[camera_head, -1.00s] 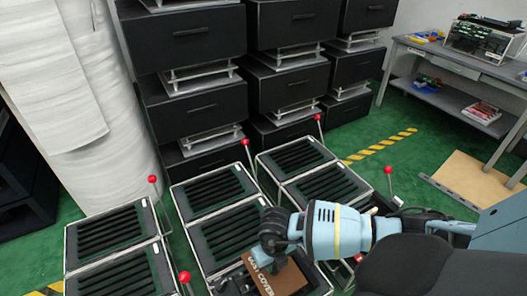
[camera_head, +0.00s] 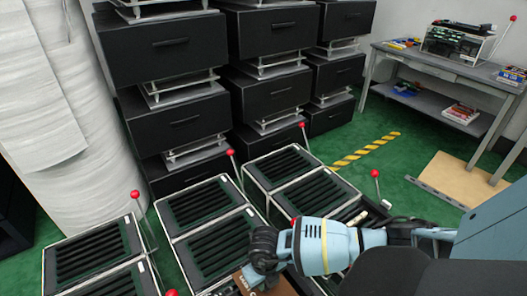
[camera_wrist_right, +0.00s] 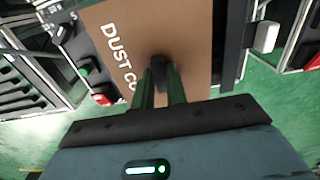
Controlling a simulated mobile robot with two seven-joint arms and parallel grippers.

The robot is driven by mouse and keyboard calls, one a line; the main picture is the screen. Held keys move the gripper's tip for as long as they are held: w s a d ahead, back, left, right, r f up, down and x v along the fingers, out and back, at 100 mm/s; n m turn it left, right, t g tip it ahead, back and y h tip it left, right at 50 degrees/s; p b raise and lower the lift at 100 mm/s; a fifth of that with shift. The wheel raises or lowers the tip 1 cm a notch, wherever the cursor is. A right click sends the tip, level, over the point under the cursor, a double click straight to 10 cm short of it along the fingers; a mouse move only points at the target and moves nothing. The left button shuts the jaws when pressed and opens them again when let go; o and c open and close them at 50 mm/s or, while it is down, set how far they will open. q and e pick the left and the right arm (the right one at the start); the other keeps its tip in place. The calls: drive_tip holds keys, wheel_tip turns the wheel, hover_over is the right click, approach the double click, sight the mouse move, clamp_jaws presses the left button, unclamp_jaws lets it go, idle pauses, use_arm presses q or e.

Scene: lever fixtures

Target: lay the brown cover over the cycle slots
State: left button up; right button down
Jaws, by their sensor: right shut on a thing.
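The brown cover (camera_head: 287,288) shows only in part at the bottom edge of the head view. In the wrist view the cover (camera_wrist_right: 190,32) is a flat brown panel with white lettering reading "DUST CO", the rest hidden. My right gripper (camera_head: 260,276) is shut on the cover's near edge; its fingers also show in the wrist view (camera_wrist_right: 159,75). Framed units with rows of dark slots (camera_head: 210,205) stand on the floor beyond and left of the gripper. Which of them are the cycle slots I cannot tell. My left gripper is not in view.
Red-knobbed levers (camera_head: 230,153) stand up beside the slot units. Stacked black boxes (camera_head: 180,120) stand behind, with a white wrapped roll (camera_head: 60,110) at left. A grey workbench (camera_head: 440,70) and a tan board (camera_head: 465,180) are at right.

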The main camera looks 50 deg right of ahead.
drive_tip(key=shift+f+b, duration=1.25)
drive_tip(key=shift+f, duration=1.2)
drive_tip(key=c, duration=1.3)
unclamp_jaws()
drive_tip(key=shift+c, duration=0.2)
